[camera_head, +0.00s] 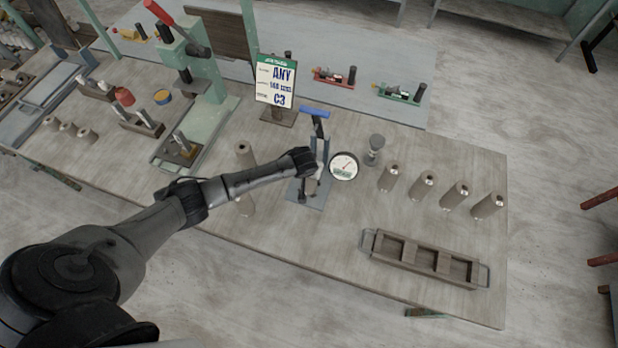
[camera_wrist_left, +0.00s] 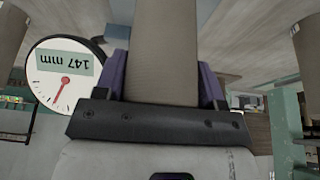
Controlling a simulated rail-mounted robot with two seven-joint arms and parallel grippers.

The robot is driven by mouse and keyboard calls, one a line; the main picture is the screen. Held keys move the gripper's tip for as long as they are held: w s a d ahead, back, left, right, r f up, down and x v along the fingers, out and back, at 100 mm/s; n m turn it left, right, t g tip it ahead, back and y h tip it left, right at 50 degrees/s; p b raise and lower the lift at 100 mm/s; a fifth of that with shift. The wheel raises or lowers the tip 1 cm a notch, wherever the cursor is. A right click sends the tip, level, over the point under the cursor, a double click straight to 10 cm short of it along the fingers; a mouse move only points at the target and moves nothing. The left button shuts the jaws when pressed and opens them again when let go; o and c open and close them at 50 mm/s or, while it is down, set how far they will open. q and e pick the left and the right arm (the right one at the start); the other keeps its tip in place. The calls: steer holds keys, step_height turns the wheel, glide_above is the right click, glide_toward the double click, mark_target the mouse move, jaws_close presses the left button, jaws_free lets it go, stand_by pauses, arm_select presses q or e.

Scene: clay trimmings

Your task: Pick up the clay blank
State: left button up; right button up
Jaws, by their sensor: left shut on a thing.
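In the left wrist view, my left gripper (camera_wrist_left: 165,90) is shut on a grey-brown clay blank (camera_wrist_left: 165,45), with one purple finger on each side of the cylinder. In the head view my left arm reaches to the gauge stand with a blue handle (camera_head: 314,110). My wrist hides the fingers and most of the held blank there. A round dial (camera_head: 343,166) stands just right of the wrist. It reads 147 mm in the left wrist view (camera_wrist_left: 62,75). My right gripper is not in view.
Several similar cylinders (camera_head: 422,186) stand in a row on the right. Two more stand beside my forearm, one behind it (camera_head: 244,152). A three-compartment tray (camera_head: 369,240) lies empty at the front right. A card (camera_head: 275,82) reads ANY and C3. A green press (camera_head: 205,75) stands back left.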

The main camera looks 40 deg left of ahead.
arm_select(q)
steer(key=shift+r, duration=0.1)
steer(key=c, duration=0.7)
